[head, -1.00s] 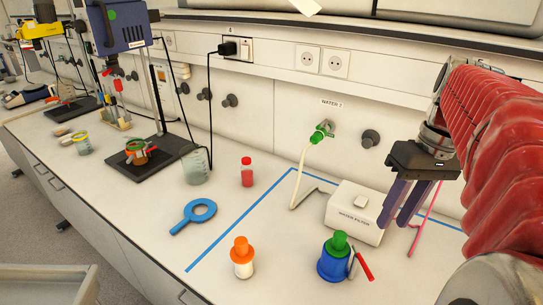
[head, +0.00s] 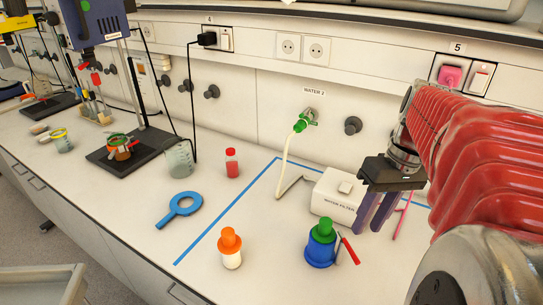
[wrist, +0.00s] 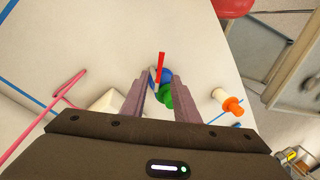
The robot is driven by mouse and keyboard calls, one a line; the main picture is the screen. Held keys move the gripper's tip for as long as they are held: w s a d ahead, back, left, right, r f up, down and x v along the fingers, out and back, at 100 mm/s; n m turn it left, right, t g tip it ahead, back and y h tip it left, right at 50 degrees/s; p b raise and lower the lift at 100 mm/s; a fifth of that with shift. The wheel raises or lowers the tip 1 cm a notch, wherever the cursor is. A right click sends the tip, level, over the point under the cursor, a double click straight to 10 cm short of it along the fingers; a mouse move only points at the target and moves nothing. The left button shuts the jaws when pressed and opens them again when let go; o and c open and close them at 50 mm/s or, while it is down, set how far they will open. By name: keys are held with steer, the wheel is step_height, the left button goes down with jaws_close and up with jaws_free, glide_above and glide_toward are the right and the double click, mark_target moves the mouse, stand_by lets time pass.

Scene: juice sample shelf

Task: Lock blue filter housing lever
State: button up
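The blue filter housing (head: 321,250) stands on the bench at the front right in the head view, with a green cap (head: 325,226) on top. Its red lever (head: 350,250) sticks out on the right side on a grey clamp. In the wrist view the housing (wrist: 166,76), green cap (wrist: 165,97) and red lever (wrist: 161,66) show between and beyond my fingers. My gripper (head: 370,226) hangs above the bench, right of and behind the housing, apart from it. Its two purple fingers (wrist: 160,95) are spread with nothing between them.
A white water filter box (head: 333,200) stands behind the housing, near my gripper. An orange-capped bottle (head: 230,250) stands left of the housing. A pink rod (head: 403,217) lies right of my fingers. The blue tape (head: 225,213) marks off this area. Bench front is clear.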

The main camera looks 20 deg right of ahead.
mark_target(352, 251)
steer(key=f, duration=0.2)
steer(key=a+f, duration=0.1)
steer(key=f, duration=0.4)
steer(key=shift+w+a+f, duration=0.1)
steer(key=shift+a+f, duration=0.1)
steer(key=shift+a, duration=0.05)
steer(key=shift+c, duration=0.3)
jaws_close()
stand_by(0.8)
